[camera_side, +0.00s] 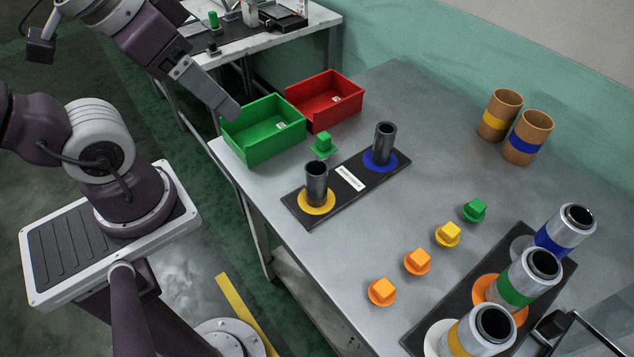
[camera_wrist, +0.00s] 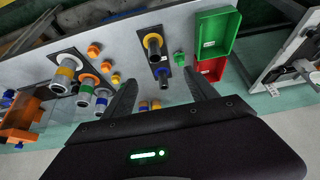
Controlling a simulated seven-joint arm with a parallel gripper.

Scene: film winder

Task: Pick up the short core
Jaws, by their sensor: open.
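Two brown hollow cores stand upright at the back right of the table in the side view: one with a yellow band (camera_side: 498,116) and one with a blue band (camera_side: 523,145). I cannot tell for sure which one is the short core. My gripper (camera_side: 233,109) is open and empty near the green bin, far from the cores. Its two fingers (camera_wrist: 159,77) frame the wrist view.
A green bin (camera_side: 258,142) and red bin (camera_side: 333,108) stand at the table's left. A black plate holds two dark posts, on yellow (camera_side: 314,205) and blue (camera_side: 382,163) bases. Several coloured plugs (camera_side: 448,236) and banded silver rolls (camera_side: 515,289) stand at front right.

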